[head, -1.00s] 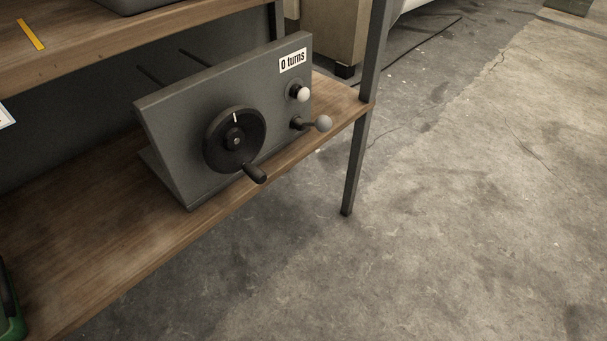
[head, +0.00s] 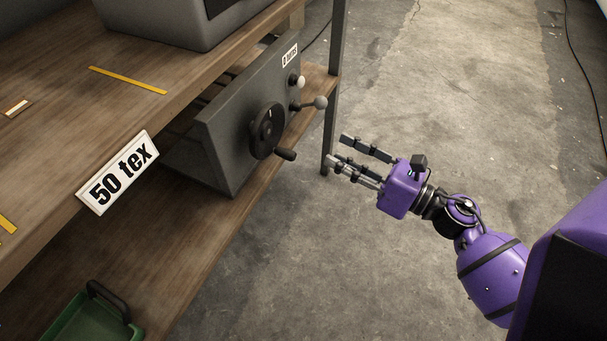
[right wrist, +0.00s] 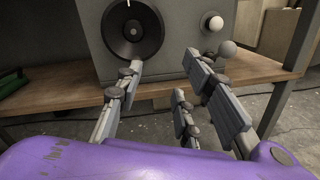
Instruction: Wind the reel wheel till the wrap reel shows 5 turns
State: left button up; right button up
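The reel wheel (head: 267,131) is a black handwheel with a crank handle (head: 286,154) on the front of a grey wrap reel box (head: 228,125). The box stands on the lower wooden shelf. Its label (head: 290,55) is small and blurred now; it read "0 turns" in the earlier head view. My right gripper (head: 345,149) is open and empty, to the right of the wheel and apart from it. In the right wrist view the wheel (right wrist: 132,30) is ahead at upper left, beyond the open fingers (right wrist: 170,85). My left gripper is not in view.
A white knob (head: 301,81) and a ball-ended lever (head: 319,103) sit right of the wheel. The upper shelf (head: 120,95) overhangs the box and carries a "50 tex" sign (head: 118,172). A table leg (head: 332,110) stands behind. A green crate (head: 85,325) is lower left. The floor right is clear.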

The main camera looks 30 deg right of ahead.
aim_at(295, 157)
jog(key=w+a+n, duration=0.1)
jog(key=w+a, duration=0.1)
jog(key=w+a+n+g+y+p, duration=0.1)
jog(key=w+a+n, duration=0.1)
jog(key=a, duration=0.1)
jog(key=w+a+f+n+p, duration=0.1)
jog(key=w+a, duration=0.1)
jog(key=a, duration=0.1)
jog(key=shift+a+f+n+g+y, duration=0.1)
jog(key=shift+a+n+g+y, duration=0.2)
jog(key=shift+n, duration=0.1)
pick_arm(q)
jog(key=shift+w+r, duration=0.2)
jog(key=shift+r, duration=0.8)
pick_arm(e)
jog(key=shift+f, duration=0.1)
jog(key=shift+c, duration=0.2)
